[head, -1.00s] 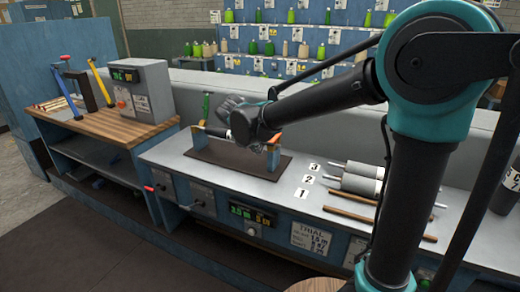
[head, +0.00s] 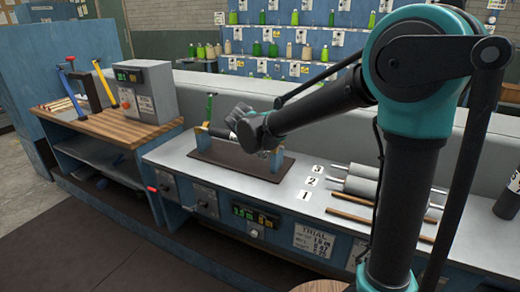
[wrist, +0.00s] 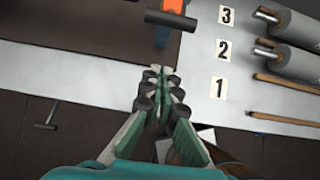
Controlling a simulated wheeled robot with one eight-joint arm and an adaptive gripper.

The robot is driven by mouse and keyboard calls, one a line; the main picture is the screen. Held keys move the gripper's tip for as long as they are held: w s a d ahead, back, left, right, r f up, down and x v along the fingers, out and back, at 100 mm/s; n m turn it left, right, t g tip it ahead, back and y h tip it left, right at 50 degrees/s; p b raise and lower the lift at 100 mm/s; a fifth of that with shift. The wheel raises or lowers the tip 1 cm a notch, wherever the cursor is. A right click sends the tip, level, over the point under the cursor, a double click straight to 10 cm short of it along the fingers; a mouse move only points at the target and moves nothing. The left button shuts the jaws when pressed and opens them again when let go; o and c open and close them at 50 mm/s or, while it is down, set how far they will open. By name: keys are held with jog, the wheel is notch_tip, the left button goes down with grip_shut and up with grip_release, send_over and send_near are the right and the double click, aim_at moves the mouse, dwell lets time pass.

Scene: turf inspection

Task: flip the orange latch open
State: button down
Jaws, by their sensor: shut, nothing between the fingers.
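The orange latch (wrist: 188,8) shows at the top edge of the wrist view, cut off by the frame, above a blue post (wrist: 188,38). A dark bar (wrist: 168,20) lies across it there. My gripper (wrist: 160,76) is shut and empty, pointing toward the latch but apart from it in the picture. In the head view, a brown base plate (head: 235,170) carries a fixture with a blue right post (head: 277,160). My wrist hangs over this fixture and hides its middle; the fingers and latch are not clear there.
Several grey rollers (head: 364,187) and brown rods (head: 375,222) lie right of the number cards (head: 311,181). A grey control box (head: 146,90) stands on the wooden bench at left. A low grey wall runs behind the worktop (head: 225,203).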

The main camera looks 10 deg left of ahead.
jog(key=shift+w+d+r, duration=0.1)
jog(key=shift+w+d, duration=0.15)
jog(key=shift+w, duration=0.4)
jog(key=shift+w+d+r, duration=0.15)
jog(key=shift+w+d, duration=0.05)
jog(key=shift+w, duration=0.45)
jog(key=shift+w+d+r, duration=0.1)
jog(key=shift+w+d, duration=0.15)
jog(key=shift+w, duration=0.4)
jog(key=shift+r, duration=0.1)
